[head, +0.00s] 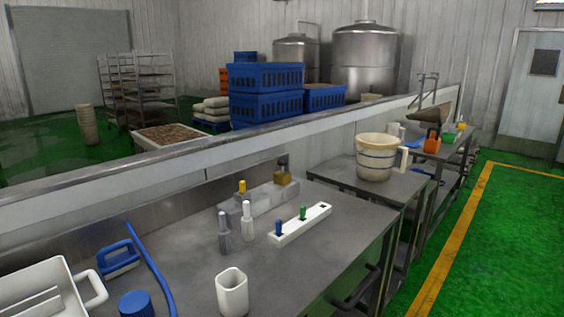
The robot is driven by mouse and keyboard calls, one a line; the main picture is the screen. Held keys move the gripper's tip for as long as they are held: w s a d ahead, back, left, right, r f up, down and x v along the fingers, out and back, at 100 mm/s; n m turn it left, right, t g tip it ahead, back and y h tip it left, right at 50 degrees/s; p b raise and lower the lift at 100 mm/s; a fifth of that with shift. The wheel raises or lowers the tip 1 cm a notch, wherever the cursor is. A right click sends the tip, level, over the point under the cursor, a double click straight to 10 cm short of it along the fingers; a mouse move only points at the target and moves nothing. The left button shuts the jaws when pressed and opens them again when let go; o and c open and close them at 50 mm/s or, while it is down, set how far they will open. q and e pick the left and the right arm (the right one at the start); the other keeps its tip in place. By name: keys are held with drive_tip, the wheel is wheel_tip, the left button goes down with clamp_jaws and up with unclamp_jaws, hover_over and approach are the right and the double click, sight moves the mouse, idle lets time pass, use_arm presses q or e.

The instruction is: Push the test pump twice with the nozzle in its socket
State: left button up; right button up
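On the near metal table (185,255) stands a long pale grey block (262,200) with a yellow knob (242,187) at its left end and a tan-yellow block (283,178) at its right end. I cannot tell for sure whether this is the test pump. In front of it lies a white bar (300,224) with holes. A blue-topped piece (278,228) and a green-topped piece (303,212) stand upright in it; they may be nozzles, too small to tell. Two grey, white-topped bottle-like items (223,232) (248,222) stand to the left. Neither gripper is in view.
A white cup (232,292), blue cylinder (136,304), blue-handled brush (118,258), blue hose (152,268) and white tub (40,287) occupy the table's near left. A low wall (200,157) runs behind. A cream bucket (376,157) stands on the adjoining table. Green floor at right is clear.

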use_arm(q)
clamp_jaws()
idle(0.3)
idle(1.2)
